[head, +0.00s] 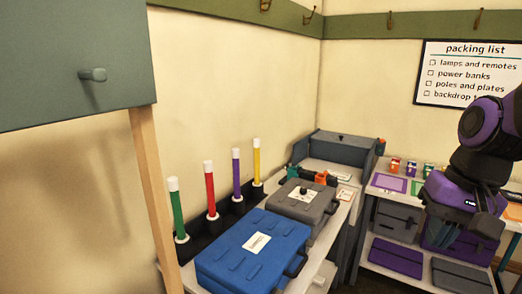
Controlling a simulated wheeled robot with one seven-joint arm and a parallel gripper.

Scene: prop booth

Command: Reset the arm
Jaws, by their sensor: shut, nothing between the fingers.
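My gripper (487,226) is at the right side of the head view, at the end of my purple and black arm. It points down in front of the low shelf unit on the right. Its dark fingers are small and partly lost against the bins behind, but they look shut with nothing held. My arm hides part of the shelf top and the wall behind it.
A blue case (226,262) and a grey case (290,205) lie on the left bench. Coloured poles, one of them red (210,190), stand behind them. A grey cabinet (60,60) hangs at upper left. A purple case (396,257) lies on the lower shelf.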

